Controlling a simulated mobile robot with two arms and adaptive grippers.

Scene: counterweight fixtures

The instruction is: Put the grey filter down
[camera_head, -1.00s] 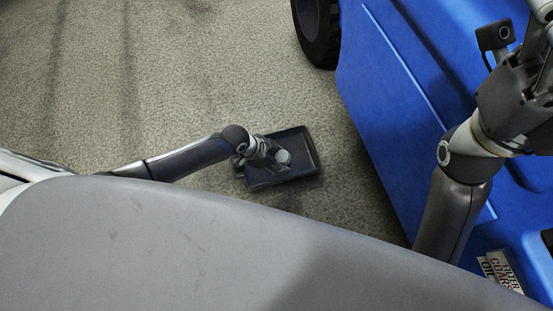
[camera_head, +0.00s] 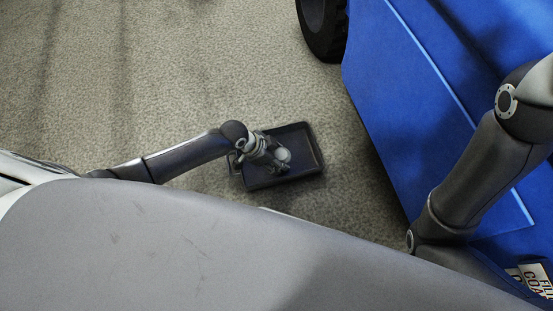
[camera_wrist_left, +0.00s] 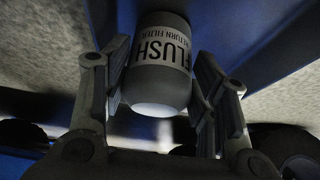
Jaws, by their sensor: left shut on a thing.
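In the head view the round pale filter (camera_head: 283,154) shows at the tip of my left gripper (camera_head: 270,158), over a dark rectangular tray (camera_head: 311,142). I cannot tell whether the filter touches the tray's floor.
The tray lies on grey-beige carpet-like floor (camera_head: 180,70). A large blue machine (camera_head: 400,90) with a black wheel (camera_head: 323,25) stands to its right. Floor to the left and behind the tray is clear.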

